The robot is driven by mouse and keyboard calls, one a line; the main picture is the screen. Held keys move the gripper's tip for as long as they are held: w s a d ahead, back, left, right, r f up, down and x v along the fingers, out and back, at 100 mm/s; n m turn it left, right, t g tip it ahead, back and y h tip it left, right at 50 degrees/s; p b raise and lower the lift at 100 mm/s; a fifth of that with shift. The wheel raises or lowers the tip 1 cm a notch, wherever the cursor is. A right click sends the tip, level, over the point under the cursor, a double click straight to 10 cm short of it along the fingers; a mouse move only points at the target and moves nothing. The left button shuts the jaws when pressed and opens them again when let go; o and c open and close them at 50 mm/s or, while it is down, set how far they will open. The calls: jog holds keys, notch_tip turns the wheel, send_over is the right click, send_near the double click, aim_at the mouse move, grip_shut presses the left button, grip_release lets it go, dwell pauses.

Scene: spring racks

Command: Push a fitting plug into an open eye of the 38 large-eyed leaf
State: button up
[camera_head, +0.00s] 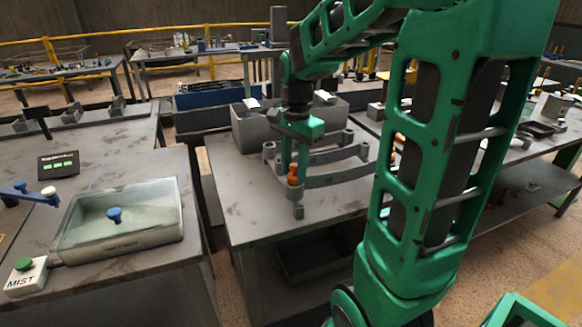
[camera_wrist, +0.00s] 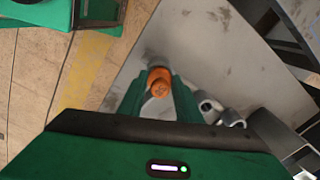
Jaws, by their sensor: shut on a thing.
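My gripper (camera_head: 296,166) points down over the middle table, its green fingers shut on an orange plug (camera_head: 293,177). In the wrist view the plug (camera_wrist: 160,81) sits between the fingertips, its round end visible. Curved grey leaves (camera_head: 338,178) lie on a rack beside and behind the plug. In the wrist view, two grey cylindrical ends (camera_wrist: 231,118) lie right of the fingers, apart from the plug. I cannot read any number on the leaves. The plug is close to the near-left leaf end, but I cannot tell whether it touches or enters an eye.
More orange (camera_head: 398,139) shows at the rack's far end, partly behind my arm. A grey bin (camera_head: 246,128) stands behind the rack. The left table holds a clear-lidded tray (camera_head: 121,243) and a MIST button box (camera_head: 25,276). The middle table's front left is bare.

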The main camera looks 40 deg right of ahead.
jog(key=shift+f, duration=0.4)
jog(key=o, duration=1)
jog(key=shift+o, duration=0.5)
jog(key=o, duration=0.4)
jog(key=shift+c, duration=0.2)
jog(key=shift+r, duration=0.1)
jog(key=shift+r, duration=3.4)
